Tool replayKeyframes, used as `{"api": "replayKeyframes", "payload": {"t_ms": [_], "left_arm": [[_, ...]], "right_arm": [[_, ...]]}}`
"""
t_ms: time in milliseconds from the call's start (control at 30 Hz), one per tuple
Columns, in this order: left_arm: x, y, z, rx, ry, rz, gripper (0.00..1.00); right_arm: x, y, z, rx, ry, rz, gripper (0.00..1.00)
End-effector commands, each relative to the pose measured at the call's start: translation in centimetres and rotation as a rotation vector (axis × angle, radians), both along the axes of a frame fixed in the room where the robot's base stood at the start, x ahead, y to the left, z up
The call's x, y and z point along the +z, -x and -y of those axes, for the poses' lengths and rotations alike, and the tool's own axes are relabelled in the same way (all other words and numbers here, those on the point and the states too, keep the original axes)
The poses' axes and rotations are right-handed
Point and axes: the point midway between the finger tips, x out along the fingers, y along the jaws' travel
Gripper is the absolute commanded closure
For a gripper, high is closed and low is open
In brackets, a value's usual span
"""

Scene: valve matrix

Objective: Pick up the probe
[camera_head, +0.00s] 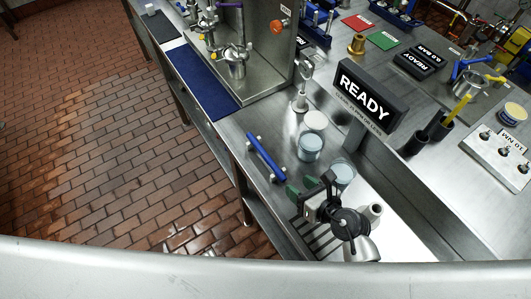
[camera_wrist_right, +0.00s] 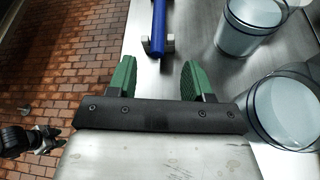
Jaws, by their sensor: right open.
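A blue rod (camera_head: 265,157), which looks like the probe, lies on small metal supports near the front edge of the steel counter. It also shows in the right wrist view (camera_wrist_right: 158,25), at the top centre. My right gripper (camera_head: 302,187) is open and empty, with green fingertips. In the right wrist view the gripper (camera_wrist_right: 156,73) points at the rod's near end, which lies beyond the fingertips and in line with the gap. The rod's far end is cut off there. My left gripper (camera_wrist_right: 58,139) shows small at the lower left; its opening is unclear.
Two glass beakers with pale liquid, one (camera_head: 309,148) right of the rod and one (camera_head: 343,173) close to my right gripper, stand on the counter. A READY display (camera_head: 368,96) stands behind them. A blue mat (camera_head: 199,78) lies farther left. Open floor lies beyond the front edge.

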Motion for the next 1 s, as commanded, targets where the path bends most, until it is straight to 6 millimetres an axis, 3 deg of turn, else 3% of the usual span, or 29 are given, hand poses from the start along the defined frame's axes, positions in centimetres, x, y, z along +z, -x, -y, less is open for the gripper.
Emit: {"api": "replayKeyframes", "payload": {"t_ms": [300, 700, 1000], "left_arm": [[0.6, -3.2, 0.3, -0.001, 0.006, 0.051, 0.57], [0.6, -2.2, 0.4, 0.0, 0.006, 0.034, 0.57], [0.6, -1.9, 0.5, 0.0, 0.007, 0.029, 0.57]], "right_arm": [[-2.1, -2.1, -2.6, 0.0, -0.002, -0.001, 0.49], [-2.8, -3.2, -3.5, -0.001, 0.0, -0.001, 0.49], [-2.8, -3.2, -3.5, -0.001, 0.0, -0.001, 0.95]]}}
